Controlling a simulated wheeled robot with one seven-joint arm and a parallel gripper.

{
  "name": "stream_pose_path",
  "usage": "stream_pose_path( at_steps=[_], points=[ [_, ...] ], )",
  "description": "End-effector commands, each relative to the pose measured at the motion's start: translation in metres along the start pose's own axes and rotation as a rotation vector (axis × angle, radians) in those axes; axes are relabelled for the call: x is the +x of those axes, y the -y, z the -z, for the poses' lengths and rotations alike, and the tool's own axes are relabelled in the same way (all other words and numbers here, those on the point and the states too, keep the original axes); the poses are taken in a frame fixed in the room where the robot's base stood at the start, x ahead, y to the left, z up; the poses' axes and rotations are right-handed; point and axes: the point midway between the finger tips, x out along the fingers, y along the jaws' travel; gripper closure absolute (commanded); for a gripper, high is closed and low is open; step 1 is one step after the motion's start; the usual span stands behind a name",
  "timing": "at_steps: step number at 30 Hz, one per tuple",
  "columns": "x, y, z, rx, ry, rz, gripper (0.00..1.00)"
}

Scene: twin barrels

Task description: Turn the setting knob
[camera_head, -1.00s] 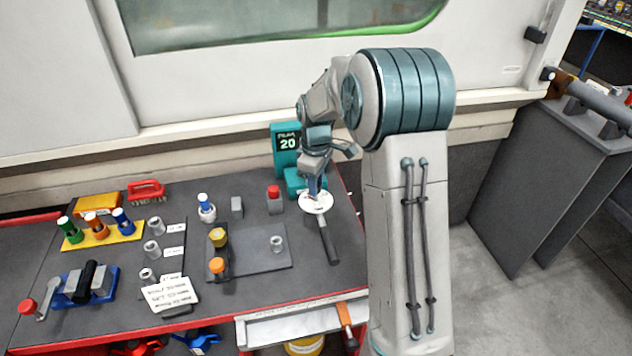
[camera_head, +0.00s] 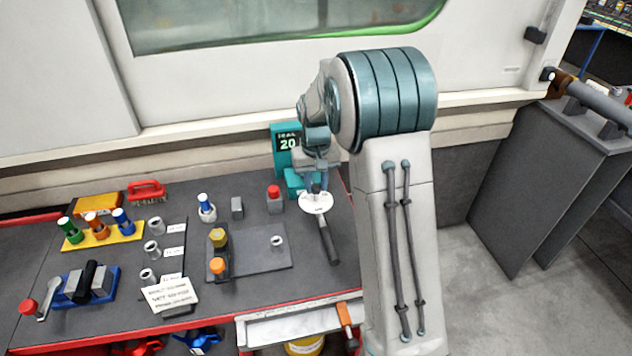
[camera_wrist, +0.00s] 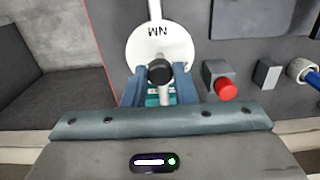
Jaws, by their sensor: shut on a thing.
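The setting knob (camera_wrist: 159,72) is a small black round knob in the wrist view, set at the near edge of a white round dial (camera_wrist: 152,40) marked NM. My gripper (camera_wrist: 160,88) has its two blue fingers on either side of the knob and is shut on it. In the head view the white dial (camera_head: 316,203) lies at the bench's right end, with a dark handle (camera_head: 328,240) running toward the front. My gripper (camera_head: 318,182) comes down over it from behind. A teal tester (camera_head: 287,147) behind it displays 20.
A red-topped block (camera_head: 274,200) stands just left of the dial. A grey plate (camera_head: 255,255) with yellow and orange knobs, a yellow socket rack (camera_head: 100,233) and a small white card (camera_head: 170,293) lie farther left. A pale wall is close behind.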

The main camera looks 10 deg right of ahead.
Motion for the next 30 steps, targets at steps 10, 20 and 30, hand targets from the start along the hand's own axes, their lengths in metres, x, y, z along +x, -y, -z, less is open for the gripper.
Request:
stream_pose_path(
  at_steps=[10,20,30],
  points=[
    [-0.0020,0.0003,0.0009,0.328,-0.004,0.000,0.98],
    [-0.0022,0.0002,0.0010,0.628,-0.004,0.001,0.98],
    [-0.0018,-0.0002,0.0012,0.841,-0.005,0.001,0.98]
  ],
)
